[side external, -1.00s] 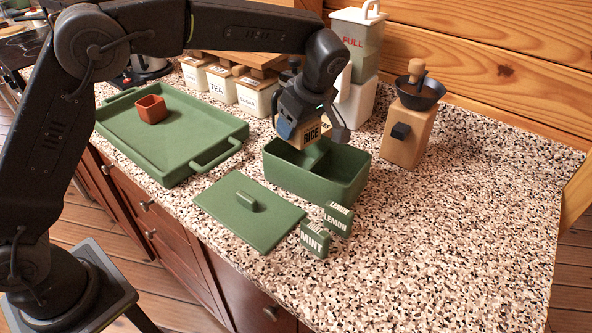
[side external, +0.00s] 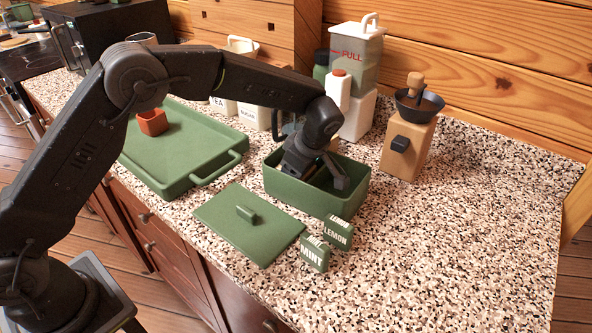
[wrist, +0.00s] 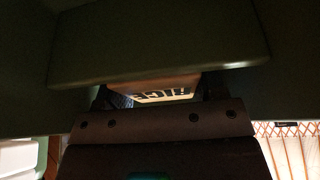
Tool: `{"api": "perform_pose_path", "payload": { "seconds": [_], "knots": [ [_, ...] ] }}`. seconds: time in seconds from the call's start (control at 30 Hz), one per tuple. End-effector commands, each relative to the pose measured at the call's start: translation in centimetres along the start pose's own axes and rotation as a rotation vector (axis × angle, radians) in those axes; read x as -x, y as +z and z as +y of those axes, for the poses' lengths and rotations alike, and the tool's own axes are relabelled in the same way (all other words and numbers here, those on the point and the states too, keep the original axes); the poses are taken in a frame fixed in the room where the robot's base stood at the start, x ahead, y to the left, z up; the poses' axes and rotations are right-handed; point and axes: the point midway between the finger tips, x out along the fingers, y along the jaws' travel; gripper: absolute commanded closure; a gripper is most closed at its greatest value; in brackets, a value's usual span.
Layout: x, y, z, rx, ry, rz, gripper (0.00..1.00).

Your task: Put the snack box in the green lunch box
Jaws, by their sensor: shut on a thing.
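The green lunch box (side external: 300,190) stands open on the speckled counter. My gripper (side external: 322,178) is lowered into it, with its lower end hidden behind the front wall. In the wrist view my gripper (wrist: 158,94) is shut on the snack box (wrist: 168,94), a tan box with a pale panel marked RICE. The snack box is hidden in the side view. In the wrist view dark green lunch box surfaces (wrist: 160,50) lie close around it. I cannot tell whether the snack box touches the floor of the lunch box.
The green lid (side external: 250,228) lies flat in front of the lunch box. Small MINT (side external: 314,254) and LEMON (side external: 338,233) boxes stand at its front right. A green tray (side external: 180,165) with an orange cup (side external: 152,122) is left; a grinder (side external: 408,145) stands right.

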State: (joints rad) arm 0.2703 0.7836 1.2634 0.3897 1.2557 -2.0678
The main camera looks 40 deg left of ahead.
Motion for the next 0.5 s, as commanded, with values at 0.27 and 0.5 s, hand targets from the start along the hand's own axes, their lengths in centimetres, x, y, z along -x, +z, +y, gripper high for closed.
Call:
{"api": "perform_pose_path", "payload": {
  "seconds": [0.27,0.5],
  "knots": [
    [-0.07,0.04,0.01,0.0,0.001,0.0,0.64],
    [-0.23,0.1,0.0,0.0,0.0,0.0,0.2]
  ]
}}
